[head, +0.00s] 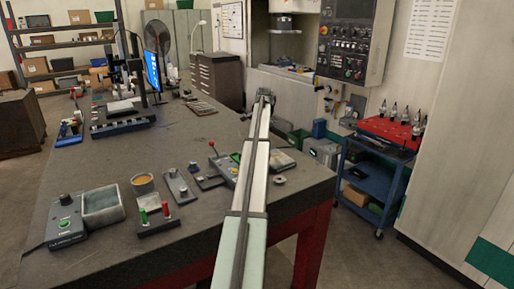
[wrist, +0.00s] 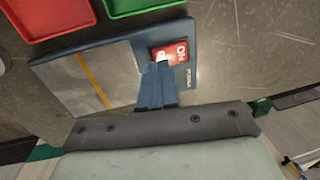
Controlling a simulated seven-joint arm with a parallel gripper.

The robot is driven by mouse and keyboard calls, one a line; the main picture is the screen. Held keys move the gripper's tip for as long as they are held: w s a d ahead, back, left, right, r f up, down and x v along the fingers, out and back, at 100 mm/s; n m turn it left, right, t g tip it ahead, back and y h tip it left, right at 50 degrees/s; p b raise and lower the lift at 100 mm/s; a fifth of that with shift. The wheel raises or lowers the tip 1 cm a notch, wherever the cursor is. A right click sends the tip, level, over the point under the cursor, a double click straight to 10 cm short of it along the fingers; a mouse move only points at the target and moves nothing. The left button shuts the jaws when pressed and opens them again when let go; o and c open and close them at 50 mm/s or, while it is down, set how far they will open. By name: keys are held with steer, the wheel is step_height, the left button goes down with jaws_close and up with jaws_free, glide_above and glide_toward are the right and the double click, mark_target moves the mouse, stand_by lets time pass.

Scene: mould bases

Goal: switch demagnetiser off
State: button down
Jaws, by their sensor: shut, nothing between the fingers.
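The demagnetiser (wrist: 120,62) shows in the wrist view as a blue-edged unit with a grey plate and a yellow stripe across it. Its red rocker switch (wrist: 181,49) sits near the right end, with white "ON" lettering visible. My gripper (wrist: 159,66) is shut and empty, its blue fingertips at the lower left edge of the switch and covering part of it. I cannot tell whether they touch it. In the head view my arm reaches away over the bench, and I cannot make out the demagnetiser there.
In the wrist view a red tray (wrist: 50,18) and a green tray (wrist: 118,8) lie beyond the demagnetiser. A blue cart (head: 375,185) stands right.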

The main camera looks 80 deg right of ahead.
steer(key=shift+f, duration=1.15)
stand_by(1.1)
steer(key=shift+r, duration=0.15)
step_height(320, 180, up, 7)
stand_by(0.9)
stand_by(0.5)
